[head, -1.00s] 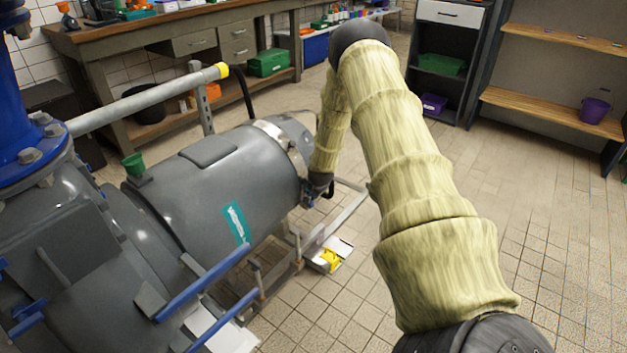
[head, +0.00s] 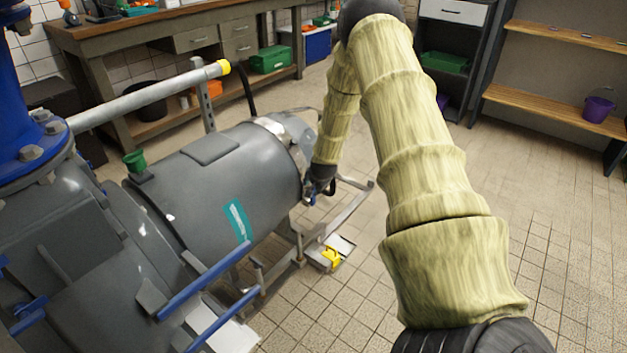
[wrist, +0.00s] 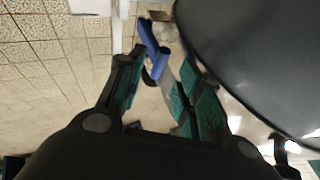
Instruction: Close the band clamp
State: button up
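The band clamp shows as a bright metal band (head: 275,127) around the far end of the grey motor housing (head: 230,190) in the head view. A blue lever (wrist: 152,45), apparently the clamp's handle, shows in the wrist view with a grey metal piece below it. My gripper (wrist: 158,66) is open. Its two teal-padded fingers stand apart on either side of the lever, and I cannot tell whether either touches it. In the head view my gripper (head: 312,194) is low beside the housing's end, with a little blue at its tip. The clamp's lower part is hidden there.
The dark rounded housing (wrist: 265,50) fills the wrist view's upper right, close to the right finger. A metal frame (head: 345,207) and an open box with yellow contents (head: 330,256) lie below my gripper. Tiled floor (head: 440,150) on the right is clear.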

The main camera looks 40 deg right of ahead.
jog(key=shift+v, duration=1.6)
jog(key=o, duration=0.7)
jog(key=shift+s+f, duration=0.1)
jog(key=shift+f, duration=0.25)
jog(key=shift+o, duration=1.3)
jog(key=f+n+t+b, duration=0.1)
jog(key=n, duration=0.1)
jog(key=d+f+n+t+b, duration=0.1)
jog(key=f+n, duration=0.1)
jog(key=f+n+h+b, duration=0.1)
jog(key=f+n, duration=0.1)
jog(key=shift+s+d+f+t, duration=0.2)
jog(key=shift+s+d+t, duration=0.1)
jog(key=shift+t, duration=0.1)
jog(key=s+d+n+t+y+b, duration=0.3)
jog(key=s+n+t+y+b, duration=0.45)
jog(key=n, duration=0.55)
jog(key=shift+t, duration=0.65)
jog(key=w+b, duration=0.1)
jog(key=w, duration=0.3)
jog(key=w+a+b, duration=0.1)
jog(key=w, duration=0.3)
jog(key=w+a, duration=0.1)
jog(key=w, duration=0.3)
jog(key=shift+w+f+b, duration=0.2)
jog(key=shift+f+b, duration=0.15)
jog(key=shift+b, duration=0.05)
